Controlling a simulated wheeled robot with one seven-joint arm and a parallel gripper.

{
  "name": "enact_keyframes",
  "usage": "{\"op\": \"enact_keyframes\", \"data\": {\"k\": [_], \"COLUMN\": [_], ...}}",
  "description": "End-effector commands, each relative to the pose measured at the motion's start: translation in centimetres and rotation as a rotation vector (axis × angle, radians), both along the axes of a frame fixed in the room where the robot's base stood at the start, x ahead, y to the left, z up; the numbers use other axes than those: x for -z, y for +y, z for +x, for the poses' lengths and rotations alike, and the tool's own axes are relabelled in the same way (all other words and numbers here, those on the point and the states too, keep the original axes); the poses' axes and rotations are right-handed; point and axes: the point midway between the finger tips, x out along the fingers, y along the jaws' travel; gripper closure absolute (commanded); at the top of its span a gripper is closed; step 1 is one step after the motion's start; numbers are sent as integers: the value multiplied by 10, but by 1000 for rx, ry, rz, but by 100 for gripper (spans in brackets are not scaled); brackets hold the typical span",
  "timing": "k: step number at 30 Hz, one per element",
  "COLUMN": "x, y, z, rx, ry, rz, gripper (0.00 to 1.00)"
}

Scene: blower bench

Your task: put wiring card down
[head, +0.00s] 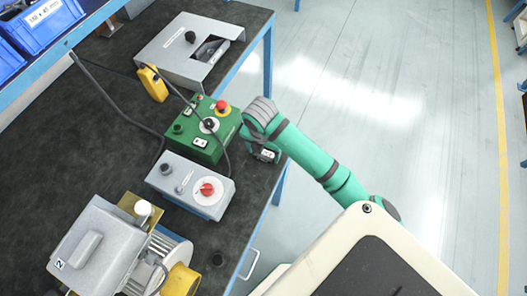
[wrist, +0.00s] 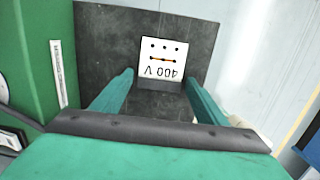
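The wiring card (wrist: 163,58) is a white square with "400 V" and dots joined by orange marks, upside down in the wrist view. A dark block is at its near edge. The card is over the dark bench top, close to the bench edge. My gripper (wrist: 160,78) has its two green fingers apart, one on each side of the card's near end, with narrow gaps seeming to show. In the head view my gripper (head: 265,154) is low at the bench's right edge beside the green box (head: 201,130). Whether the card touches the bench is hard to tell.
The green box (wrist: 30,60) is close on the left in the wrist view. A grey switch box (head: 190,184) with a red knob, a grey motor unit (head: 100,250), a yellow pendant (head: 152,84) and black cables occupy the bench. The floor lies beyond the edge.

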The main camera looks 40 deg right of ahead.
Motion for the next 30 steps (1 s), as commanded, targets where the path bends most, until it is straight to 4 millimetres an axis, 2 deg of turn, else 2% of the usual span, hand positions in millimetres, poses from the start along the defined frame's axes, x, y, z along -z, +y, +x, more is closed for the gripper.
{"op": "enact_keyframes", "data": {"k": [9,14,24,30], "x": [-1,-12,-76,-104], "y": [0,1,5,8], "z": [0,1,-2,-3], "rx": [0,-1,-3,-2], "ry": [0,-2,-2,0], "rz": [0,0,-5,-3], "gripper": [27,27,27,27]}}
